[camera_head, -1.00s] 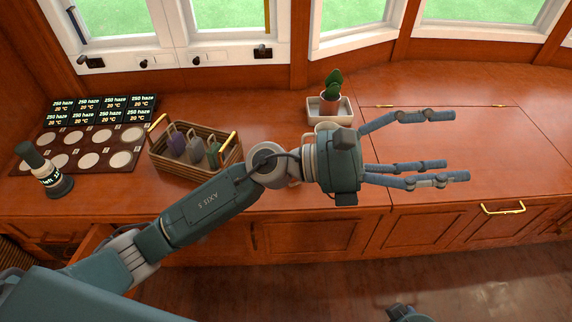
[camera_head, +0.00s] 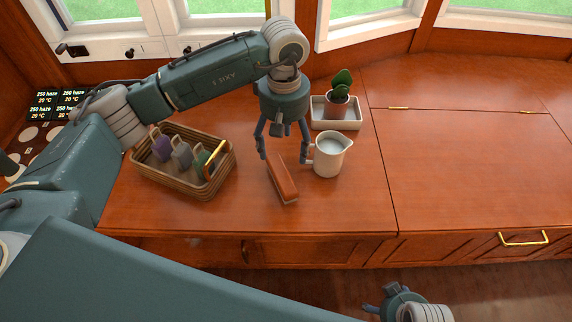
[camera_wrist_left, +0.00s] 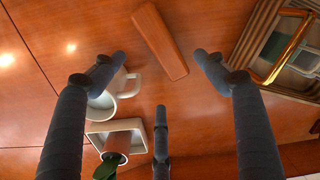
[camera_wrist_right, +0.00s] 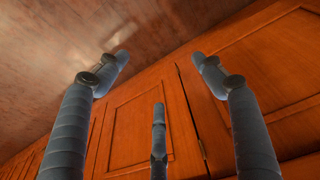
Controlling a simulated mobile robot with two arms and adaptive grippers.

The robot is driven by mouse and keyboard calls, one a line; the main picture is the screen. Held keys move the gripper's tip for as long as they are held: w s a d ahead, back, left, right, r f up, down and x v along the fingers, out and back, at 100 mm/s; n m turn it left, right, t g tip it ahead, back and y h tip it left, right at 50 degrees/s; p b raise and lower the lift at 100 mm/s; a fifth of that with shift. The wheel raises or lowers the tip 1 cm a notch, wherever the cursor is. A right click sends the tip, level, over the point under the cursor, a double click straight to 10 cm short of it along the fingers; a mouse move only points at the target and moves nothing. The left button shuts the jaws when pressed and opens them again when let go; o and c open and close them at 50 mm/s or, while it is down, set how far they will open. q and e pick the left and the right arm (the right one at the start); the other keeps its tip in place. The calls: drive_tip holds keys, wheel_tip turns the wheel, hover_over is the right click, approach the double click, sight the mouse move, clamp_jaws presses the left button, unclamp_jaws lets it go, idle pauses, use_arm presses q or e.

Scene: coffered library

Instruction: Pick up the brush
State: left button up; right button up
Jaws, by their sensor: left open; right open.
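The brush (camera_head: 283,180) is an orange-brown block with a paler underside, lying on the wooden counter between the basket and the white jug. My left gripper (camera_head: 283,155) points down just behind the brush, fingers spread and empty. In the left wrist view the brush (camera_wrist_left: 160,42) lies beyond and between the open fingertips (camera_wrist_left: 160,70), apart from them. One finger is close to the jug's handle; I cannot tell if they touch. My right gripper (camera_head: 375,300) shows only partly at the bottom edge; its wrist view shows open, empty fingers (camera_wrist_right: 160,75) facing cabinet doors.
A wicker basket (camera_head: 185,193) with several tags stands left of the brush. The white jug (camera_head: 330,155) stands close on the right. Behind it, a potted cactus (camera_head: 340,95) stands in a white tray (camera_head: 336,121). The counter's right side is clear.

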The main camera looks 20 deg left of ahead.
sight(285, 172)
use_arm(q)
drive_tip(key=f, duration=0.5)
drive_tip(key=shift+s+f+b, duration=0.3)
drive_tip(key=shift+f, duration=0.1)
drive_tip(key=f, duration=0.4)
drive_tip(key=shift+s+d+f, duration=0.2)
drive_tip(key=shift+d+f, duration=0.05)
drive_tip(key=shift+f, duration=0.05)
drive_tip(key=c, duration=1.4)
use_arm(e)
drive_tip(key=v, duration=0.4)
drive_tip(key=shift+w+r, duration=0.1)
drive_tip(key=shift+w, duration=0.2)
use_arm(q)
drive_tip(key=shift+r, duration=0.1)
